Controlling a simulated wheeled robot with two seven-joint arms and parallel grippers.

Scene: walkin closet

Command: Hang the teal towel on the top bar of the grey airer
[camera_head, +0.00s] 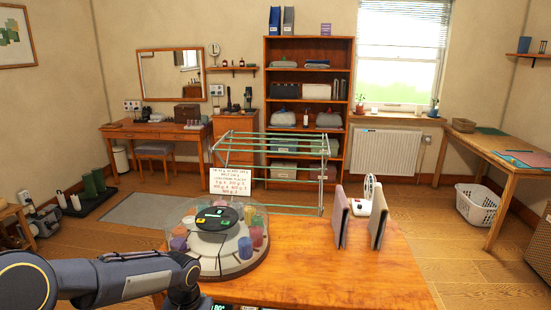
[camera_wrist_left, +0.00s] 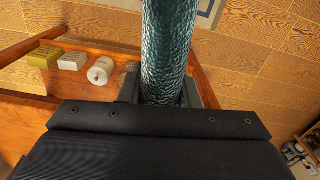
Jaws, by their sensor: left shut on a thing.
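The airer (camera_head: 270,135), a rack of thin grey-green bars, stands on the floor beyond the wooden table, in the middle of the head view. Its top bars run left to right and look bare. My left gripper (camera_wrist_left: 160,92) shows in the left wrist view, shut on the teal towel (camera_wrist_left: 168,45), which looks like a textured roll between its fingers. The towel's far end runs out of the top of that view. In the head view my left arm comes in at the lower left, and its gripper and the towel are out of sight. My right gripper is in neither view.
A round carousel (camera_head: 238,262) with coloured cups stands on the table (camera_head: 310,275). A white sign (camera_head: 230,181) is in front of the airer's left side. Two upright boards (camera_head: 340,217) stand at the table's right. Below the left gripper are a white roll (camera_wrist_left: 101,70) and small blocks (camera_wrist_left: 72,61).

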